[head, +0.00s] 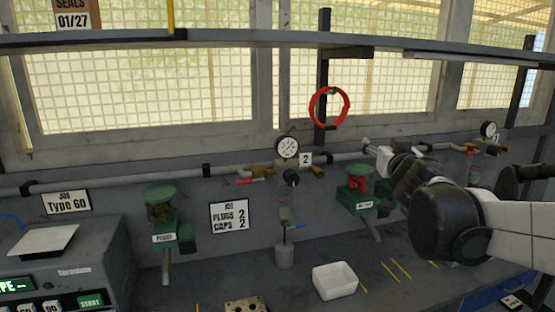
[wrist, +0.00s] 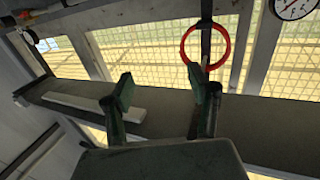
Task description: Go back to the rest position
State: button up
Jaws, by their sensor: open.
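My gripper (wrist: 163,90) shows in the wrist view with its two dark green fingers spread apart and nothing between them. It faces the mesh windows and a long shelf. In the head view my arm reaches in from the right, and its wrist end is in front of the wall pipe, left of the right-hand gauge. The fingers are too small to make out clearly there.
A red ring (head: 329,107) hangs at the window post, and it also shows in the wrist view (wrist: 184,47). A shelf (head: 220,41) crosses above. Below are a green dispenser (head: 161,205), a gauge (head: 287,148), a white tray (head: 335,281) and a control box (head: 110,262).

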jog(key=s+a+f+g+b, duration=0.2)
jog(key=s+f+g, duration=0.1)
jog(key=s+f, duration=0.6)
jog(key=s+a+f+g+y+b, duration=0.1)
jog(key=s+a+f+g+b, duration=0.1)
jog(key=s+f, duration=0.8)
jog(key=s+a+f+n+g+b, duration=0.1)
jog(key=s+a+f+g+b, duration=0.1)
jog(key=s+f+g, duration=0.4)
jog(key=s+a+f, duration=0.1)
jog(key=s+f, duration=0.3)
jog(key=s, duration=0.1)
jog(key=shift+s+a+f+y, duration=0.15)
jog(key=shift+s+y, duration=0.05)
jog(key=shift+y, duration=0.2)
